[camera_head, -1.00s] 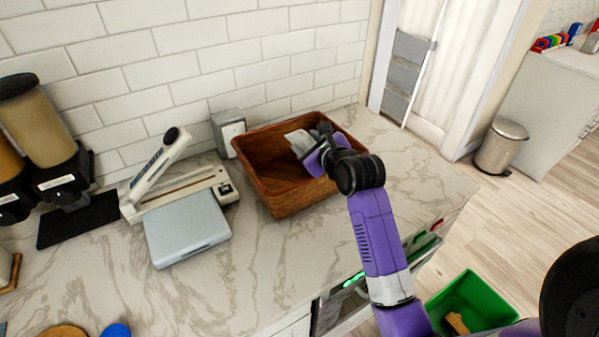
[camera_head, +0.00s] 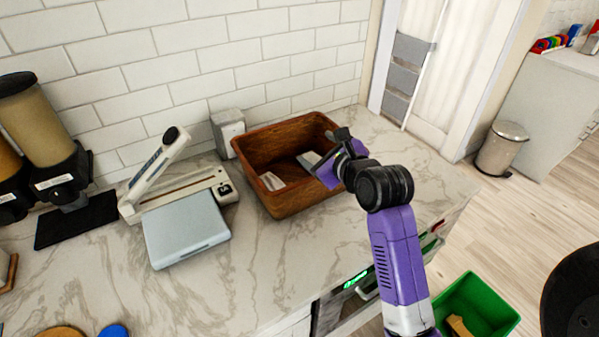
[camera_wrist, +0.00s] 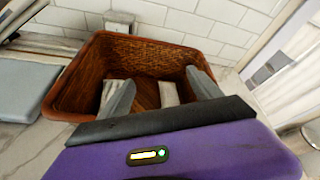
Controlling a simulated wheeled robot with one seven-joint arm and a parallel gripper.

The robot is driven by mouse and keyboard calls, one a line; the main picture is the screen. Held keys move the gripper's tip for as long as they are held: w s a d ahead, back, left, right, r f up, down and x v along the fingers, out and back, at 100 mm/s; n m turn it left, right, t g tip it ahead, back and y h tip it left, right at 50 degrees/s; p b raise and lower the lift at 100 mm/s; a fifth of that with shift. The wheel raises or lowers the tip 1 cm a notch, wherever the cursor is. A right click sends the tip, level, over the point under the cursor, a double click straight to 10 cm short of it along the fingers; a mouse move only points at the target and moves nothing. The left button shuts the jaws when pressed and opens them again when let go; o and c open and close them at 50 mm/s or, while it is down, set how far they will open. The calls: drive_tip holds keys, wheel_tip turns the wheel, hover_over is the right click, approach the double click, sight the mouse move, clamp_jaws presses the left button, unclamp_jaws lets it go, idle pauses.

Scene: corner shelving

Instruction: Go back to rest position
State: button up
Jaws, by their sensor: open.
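My gripper (camera_head: 326,162) is at the right rim of a brown wooden-looking box on the counter, at the end of my purple arm. In the wrist view my gripper (camera_wrist: 160,88) has its two grey fingers spread apart with nothing held between them. The fingers point toward the inside of the box. Part of the box's right side is hidden behind my gripper in the head view.
The brown box (camera_head: 262,189) holds a small pale item (camera_head: 271,181) and another pale item partly hidden by my gripper. A paper trimmer (camera_head: 187,228) stands left of it. A green bin (camera_head: 490,300) is below the counter's right edge. A metal trash can (camera_head: 501,150) stands on the floor.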

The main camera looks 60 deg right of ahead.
drive_tip(key=shift+s+a+r, duration=0.2)
drive_tip(key=shift+s+a, duration=0.05)
drive_tip(key=shift+s, duration=0.2)
idle(0.3)
wheel_tip(320, 180, up, 5)
drive_tip(key=d+n+t+h, duration=0.1)
drive_tip(key=n+t+h, duration=0.1)
drive_tip(key=n, duration=0.5)
drive_tip(key=s+a+f+n+t+y, duration=0.15)
drive_tip(key=s+a+n, duration=0.25)
drive_tip(key=a+n, duration=0.4)
drive_tip(key=s+a+f+n+t+y, duration=0.1)
drive_tip(key=s+a+f+n, duration=0.25)
drive_tip(key=a+n, duration=0.45)
drive_tip(key=s+a+f+n+t+y, duration=0.15)
drive_tip(key=s+a+n, duration=0.25)
drive_tip(key=a+n, duration=0.4)
drive_tip(key=s+a+f+n+g+y, duration=0.1)
drive_tip(key=s+a+f+n+y, duration=0.1)
drive_tip(key=s, duration=0.4)
drive_tip(key=s+a+f+n+g+y+b, duration=0.1)
drive_tip(key=s+a+f+n+g+y, duration=0.1)
drive_tip(key=s+a, duration=0.4)
wheel_tip(320, 180, down, 3)
drive_tip(key=shift+s+a+r+n+y, duration=0.2)
drive_tip(key=shift+s+a+n+y, duration=0.2)
drive_tip(key=shift+a+n+y, duration=0.5)
drive_tip(key=shift+d, duration=0.2)
